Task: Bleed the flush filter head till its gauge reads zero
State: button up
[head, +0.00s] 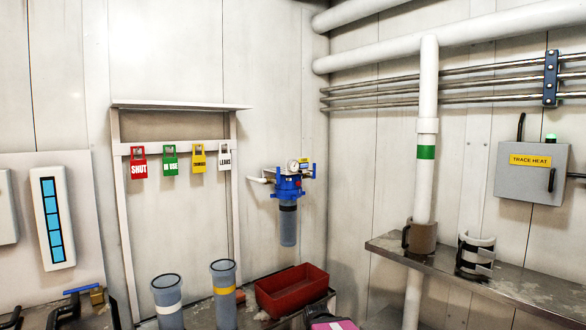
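The flush filter head (288,187) is a blue cap mounted on the back wall near the corner, with a grey-blue bowl (288,225) hanging upright below it. A small round white gauge (293,165) sits on top; its needle is too small to read. A blue handle or fitting (313,171) shows at the right of the head, and a small yellow label (304,161) stands beside the gauge. A white pipe stub (260,180) enters from the left. I cannot make out a bleed screw for certain. My gripper is not in view.
Below the filter, a red tray (292,290) and two open grey cylinders (168,300) (224,290) stand on a bench. A dark and pink object (330,322) is cut off at the bottom edge. A metal shelf (540,291) juts out at right. Coloured tags (170,160) hang left of the filter.

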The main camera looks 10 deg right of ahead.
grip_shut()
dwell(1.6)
